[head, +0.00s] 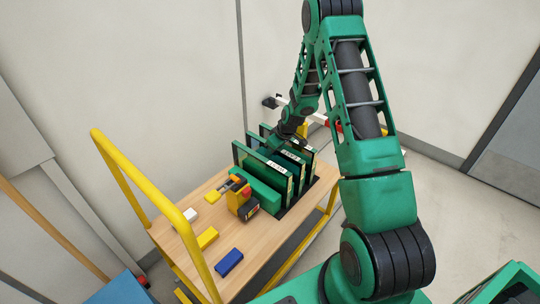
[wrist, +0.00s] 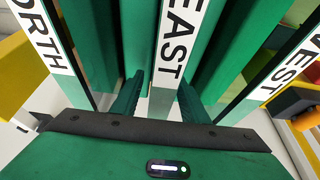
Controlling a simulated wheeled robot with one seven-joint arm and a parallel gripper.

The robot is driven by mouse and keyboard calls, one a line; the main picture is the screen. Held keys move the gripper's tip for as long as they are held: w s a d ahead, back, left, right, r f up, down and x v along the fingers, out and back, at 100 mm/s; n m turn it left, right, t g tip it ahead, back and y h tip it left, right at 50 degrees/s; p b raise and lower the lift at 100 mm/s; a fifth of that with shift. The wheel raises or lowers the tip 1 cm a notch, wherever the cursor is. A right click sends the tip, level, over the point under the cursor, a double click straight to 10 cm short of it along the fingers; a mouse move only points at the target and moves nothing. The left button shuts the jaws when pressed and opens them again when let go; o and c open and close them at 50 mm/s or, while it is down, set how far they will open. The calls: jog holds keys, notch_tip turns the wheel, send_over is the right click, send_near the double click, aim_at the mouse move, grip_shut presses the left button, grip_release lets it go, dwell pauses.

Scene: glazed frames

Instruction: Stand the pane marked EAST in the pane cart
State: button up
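The pane marked EAST (wrist: 172,50) stands upright in the wrist view, between the panes marked NORTH (wrist: 42,40) and WEST (wrist: 292,65). My gripper (wrist: 160,90) has one finger on each side of the EAST pane's edge. A narrow gap shows between the left finger and the pane, so the fingers look open around it. In the head view, several upright panes (head: 243,153) stand in a row on a wooden-topped cart (head: 180,250) with yellow rails. My gripper (head: 277,142) is low among them, partly hidden. The labels are too small to read there.
A blue block (head: 229,262), a yellow block (head: 207,238) and a white block (head: 190,215) lie on the cart top. A yellow handle (head: 150,210) rises at the cart's left end. A wall is close behind.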

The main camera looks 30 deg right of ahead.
jog(key=v, duration=1.1)
jog(key=s+d+r+m+g+h, duration=0.2)
jog(key=s+r+m, duration=0.3)
jog(key=s+r, duration=1.3)
jog(key=s+a+r+m+g, duration=0.1)
jog(key=s+m, duration=0.2)
jog(key=s, duration=0.9)
jog(key=s+a+r+m+g, duration=0.1)
jog(key=s+a+r+m, duration=0.1)
jog(key=s, duration=1)
jog(key=shift+a+r+m, duration=0.25)
jog(key=shift+r+m, duration=0.05)
jog(key=shift+m, duration=0.1)
jog(key=shift+w, duration=0.1)
